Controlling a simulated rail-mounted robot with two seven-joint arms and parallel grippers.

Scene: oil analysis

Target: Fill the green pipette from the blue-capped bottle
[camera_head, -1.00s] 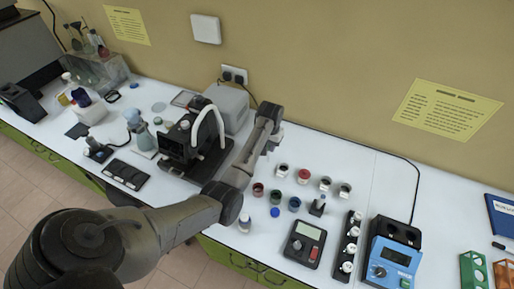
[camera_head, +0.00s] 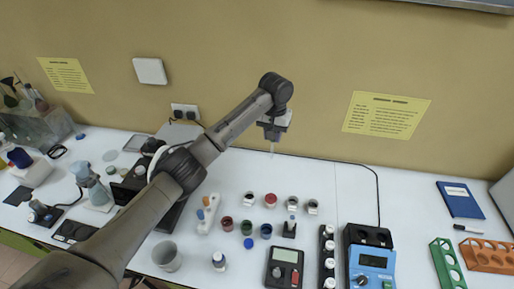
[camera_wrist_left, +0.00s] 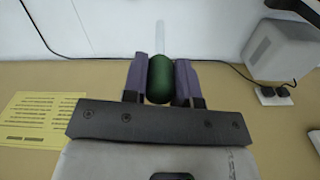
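My left gripper (camera_head: 272,136) is raised over the back of the bench near the wall. It is shut on the green pipette, whose green bulb (camera_wrist_left: 159,80) sits between the purple finger pads in the left wrist view. Its clear tip (camera_head: 272,148) points down in the head view. A loose blue cap (camera_head: 249,243) lies on the bench. A small bottle (camera_head: 219,261) with a dark bluish top stands at the front; I cannot tell whether it is the blue-capped one. Small red, green and blue pots (camera_head: 266,231) stand in a row. My right gripper is not in view.
A white rack (camera_head: 207,218) holds orange and blue pipettes. Several small bottles (camera_head: 271,200) stand mid-bench. A beaker (camera_head: 167,257), a scale (camera_head: 284,267) and a blue device (camera_head: 370,262) stand in front. The bench back below my gripper is clear.

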